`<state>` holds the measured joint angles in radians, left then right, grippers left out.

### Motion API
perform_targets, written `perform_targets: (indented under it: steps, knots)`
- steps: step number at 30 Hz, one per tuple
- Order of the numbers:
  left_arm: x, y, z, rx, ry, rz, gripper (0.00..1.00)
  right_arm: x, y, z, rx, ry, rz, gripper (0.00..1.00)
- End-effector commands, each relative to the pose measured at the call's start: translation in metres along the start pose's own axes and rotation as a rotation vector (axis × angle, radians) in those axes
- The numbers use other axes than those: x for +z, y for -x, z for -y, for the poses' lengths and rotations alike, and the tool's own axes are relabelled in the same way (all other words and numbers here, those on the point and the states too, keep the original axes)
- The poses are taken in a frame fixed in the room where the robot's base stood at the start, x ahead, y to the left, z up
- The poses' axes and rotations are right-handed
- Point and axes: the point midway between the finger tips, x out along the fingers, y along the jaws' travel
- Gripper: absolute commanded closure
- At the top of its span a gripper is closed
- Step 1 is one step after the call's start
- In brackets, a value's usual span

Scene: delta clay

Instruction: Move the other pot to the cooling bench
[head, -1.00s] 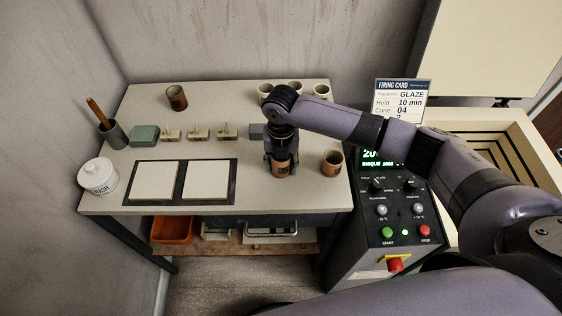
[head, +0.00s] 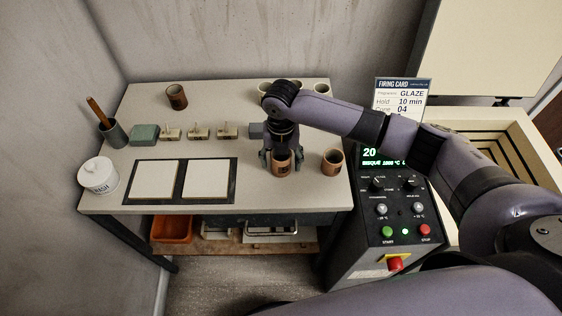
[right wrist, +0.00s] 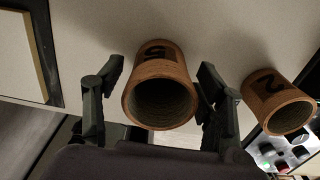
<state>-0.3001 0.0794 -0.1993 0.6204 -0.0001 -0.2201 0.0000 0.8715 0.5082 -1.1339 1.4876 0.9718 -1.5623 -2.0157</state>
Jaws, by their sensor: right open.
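A brown pot (head: 281,163) stands upright on the light-topped bench (head: 243,93), near its front right. My right gripper (head: 279,156) is open at this pot. In the right wrist view the fingers stand on either side of the pot (right wrist: 160,85), apart from it, and its dark mark and open rim show. A second brown pot (head: 332,162) stands upright to its right; it also shows in the right wrist view (right wrist: 279,101), marked 2. A third brown pot (head: 177,97) stands at the bench's back left. My left gripper is not in view.
Two white tiles (head: 155,180) lie on a dark mat at the front left. The kiln control panel (head: 385,205) and firing card (head: 402,96) are to the right, beside a slatted box.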

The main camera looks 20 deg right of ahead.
Motion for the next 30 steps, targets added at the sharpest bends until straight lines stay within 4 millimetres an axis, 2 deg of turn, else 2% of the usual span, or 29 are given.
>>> perform_targets:
  steps: [9, 15, 21, 30]
  knots:
    - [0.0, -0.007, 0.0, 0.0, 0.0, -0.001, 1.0, 0.001, 0.068, -0.001, 0.002, 0.001, 0.004, 0.36]
    - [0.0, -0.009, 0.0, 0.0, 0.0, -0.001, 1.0, 0.001, 0.099, -0.001, 0.002, 0.0, 0.002, 0.36]
    - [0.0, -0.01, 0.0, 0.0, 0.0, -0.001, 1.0, 0.0, 0.109, 0.0, 0.001, 0.0, -0.001, 0.36]
    - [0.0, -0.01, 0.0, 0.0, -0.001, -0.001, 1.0, 0.0, 0.11, 0.0, 0.001, 0.0, 0.0, 0.36]
